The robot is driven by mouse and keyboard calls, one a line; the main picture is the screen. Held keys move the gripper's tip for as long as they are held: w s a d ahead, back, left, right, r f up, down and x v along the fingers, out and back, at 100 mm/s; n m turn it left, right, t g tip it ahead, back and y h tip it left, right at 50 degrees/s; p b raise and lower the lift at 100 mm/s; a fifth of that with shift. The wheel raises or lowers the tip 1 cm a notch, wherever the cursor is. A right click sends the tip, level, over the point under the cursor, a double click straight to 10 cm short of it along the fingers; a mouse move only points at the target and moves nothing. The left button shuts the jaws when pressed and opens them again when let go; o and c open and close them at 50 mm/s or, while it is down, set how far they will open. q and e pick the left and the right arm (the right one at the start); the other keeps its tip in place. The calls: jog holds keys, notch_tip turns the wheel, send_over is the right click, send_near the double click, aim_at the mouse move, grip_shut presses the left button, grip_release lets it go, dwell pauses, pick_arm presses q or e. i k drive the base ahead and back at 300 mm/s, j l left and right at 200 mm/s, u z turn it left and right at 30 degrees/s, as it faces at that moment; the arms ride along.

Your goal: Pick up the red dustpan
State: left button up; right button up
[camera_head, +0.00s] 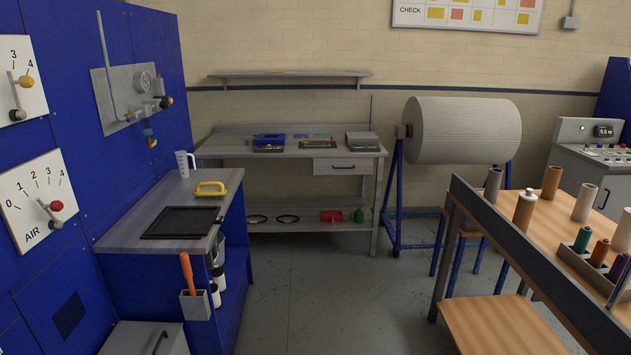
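A small red object (331,216), which looks like the dustpan, lies on the lower shelf of the grey workbench (290,152) at the back wall. It is far off and small, so its handle and exact shape are hard to make out. A green item (358,215) sits right beside it on the right. Neither of my grippers is in view.
A blue-sided counter (185,215) stands at left, a large roll (465,130) on a blue stand at right, and a wooden table (505,325) at front right. The grey floor (325,290) between is clear.

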aim_at(331, 217)
jog(key=i, duration=4.7)
jog(key=i+l+u, duration=0.1)
jog(key=i+u, duration=0.15)
jog(key=i, duration=0.3)
jog(key=i+l+u, duration=0.25)
jog(key=i, duration=0.3)
jog(key=j, duration=0.05)
